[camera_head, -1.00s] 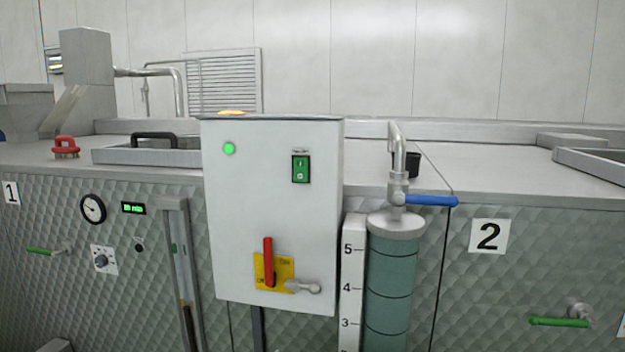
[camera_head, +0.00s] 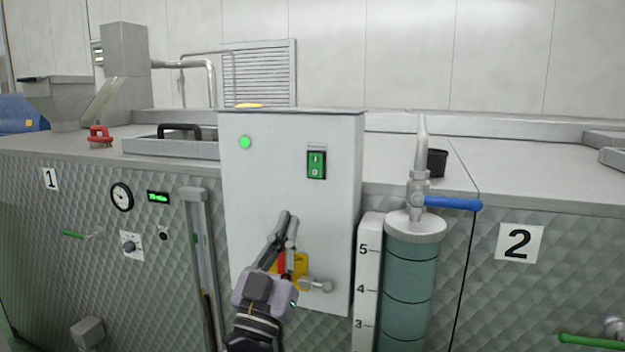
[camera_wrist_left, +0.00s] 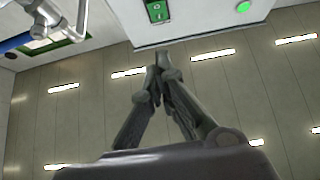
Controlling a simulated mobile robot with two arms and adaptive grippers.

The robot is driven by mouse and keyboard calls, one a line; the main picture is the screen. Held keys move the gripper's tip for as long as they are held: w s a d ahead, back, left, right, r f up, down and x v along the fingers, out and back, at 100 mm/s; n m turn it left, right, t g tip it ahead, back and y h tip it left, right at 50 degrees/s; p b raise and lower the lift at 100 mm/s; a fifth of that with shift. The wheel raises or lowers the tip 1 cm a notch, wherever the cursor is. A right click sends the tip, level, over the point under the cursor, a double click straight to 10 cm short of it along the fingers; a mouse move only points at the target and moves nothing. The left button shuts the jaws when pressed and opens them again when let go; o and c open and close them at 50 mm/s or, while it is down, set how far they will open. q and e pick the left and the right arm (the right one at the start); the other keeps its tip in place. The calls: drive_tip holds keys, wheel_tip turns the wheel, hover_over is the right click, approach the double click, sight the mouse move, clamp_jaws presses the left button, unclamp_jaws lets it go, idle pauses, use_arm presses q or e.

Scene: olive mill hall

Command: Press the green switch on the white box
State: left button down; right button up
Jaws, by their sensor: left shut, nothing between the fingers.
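The white box (camera_head: 250,190) stands upright in front of the machines in the head view. The green switch (camera_head: 316,164) is on its front face at the upper right. It also shows at the top of the left wrist view (camera_wrist_left: 157,11). My left gripper (camera_head: 288,218) is shut and empty, in front of the lower middle of the box and below the switch. It covers much of the red lever (camera_head: 281,262) on its yellow plate (camera_head: 302,264). I cannot tell the gap between fingertips and box. My right gripper is not in view.
A green lamp (camera_head: 245,142) glows at the box's upper left. A grey knob handle (camera_head: 316,285) sticks out beside the yellow plate. Right of the box stand a scaled cylinder (camera_head: 410,275) and a valve with a blue handle (camera_head: 452,202). The box's upper front is unobstructed.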

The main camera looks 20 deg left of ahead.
use_arm(q)
drive_tip(key=p, duration=0.4)
approach(318, 158)
wheel_tip(318, 158, up, 3)
drive_tip(key=w, duration=0.3)
drive_tip(key=shift+w+d, duration=0.15)
drive_tip(key=shift+w, duration=0.2)
drive_tip(key=shift+f, duration=0.1)
